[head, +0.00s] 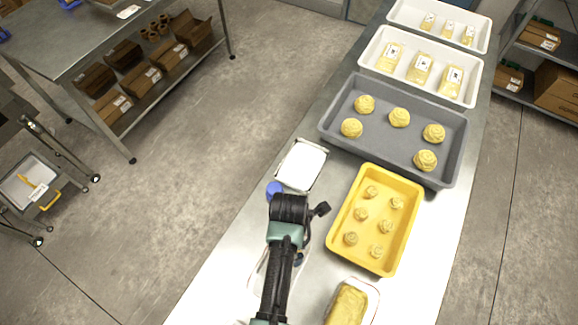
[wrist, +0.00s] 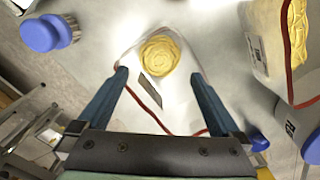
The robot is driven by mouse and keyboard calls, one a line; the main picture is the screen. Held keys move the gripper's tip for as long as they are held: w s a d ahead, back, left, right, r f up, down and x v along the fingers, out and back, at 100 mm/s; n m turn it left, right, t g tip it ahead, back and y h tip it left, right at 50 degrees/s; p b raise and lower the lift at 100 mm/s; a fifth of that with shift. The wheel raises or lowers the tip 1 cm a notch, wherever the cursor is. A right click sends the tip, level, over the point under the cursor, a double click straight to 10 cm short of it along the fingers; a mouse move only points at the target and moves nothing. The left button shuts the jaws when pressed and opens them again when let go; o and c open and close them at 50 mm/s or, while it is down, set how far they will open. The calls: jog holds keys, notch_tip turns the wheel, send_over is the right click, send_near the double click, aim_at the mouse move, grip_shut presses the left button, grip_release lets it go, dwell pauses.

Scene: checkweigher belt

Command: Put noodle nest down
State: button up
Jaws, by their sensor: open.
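A round yellow noodle nest (wrist: 160,56) lies in a pale, see-through pack with a red edge line (wrist: 147,102) in the wrist view. A small label is beside the nest. My gripper (wrist: 160,73) is open, with one blue finger on each side of the picture just below the nest. The fingers look apart from the nest; the height gap cannot be told. In the head view my arm covers this nest and most of its pale pack (head: 257,280).
A yellow tray (head: 411,250) with several small nests and a grey tray (head: 335,138) with several larger ones stand to the right. A white-topped plate (head: 302,165) lies ahead. A white pack of yellow food (head: 348,304) is at the bottom right.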

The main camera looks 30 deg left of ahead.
notch_tip(320, 180, up, 12)
jog(key=b, duration=0.1)
jog(key=w+r+m+t+y, duration=0.2)
jog(key=w+r+m+t, duration=0.6)
jog(key=w+r, duration=0.6)
jog(key=w+d+r+m+t, duration=0.1)
jog(key=w+r+m+t, duration=0.2)
jog(key=r, duration=0.5)
jog(key=w+d+r+m+t, duration=0.2)
jog(key=r+m, duration=0.1)
jog(key=r, duration=0.4)
jog(key=s+d+r+m+t, duration=0.2)
jog(key=d+r+m+t, duration=0.15)
jog(key=r, duration=0.75)
jog(key=s+d+r+m+t, duration=0.2)
jog(key=r+m+t, duration=0.3)
jog(key=r, duration=0.7)
jog(key=s+d+r+m+t+h, duration=0.2)
jog(key=s+r+m+t, duration=0.4)
jog(key=s+r, duration=0.3)
notch_tip(320, 180, up, 3)
jog(key=shift+s+d+f, duration=0.1)
jog(key=shift+s+d, duration=0.15)
jog(key=shift+d, duration=0.2)
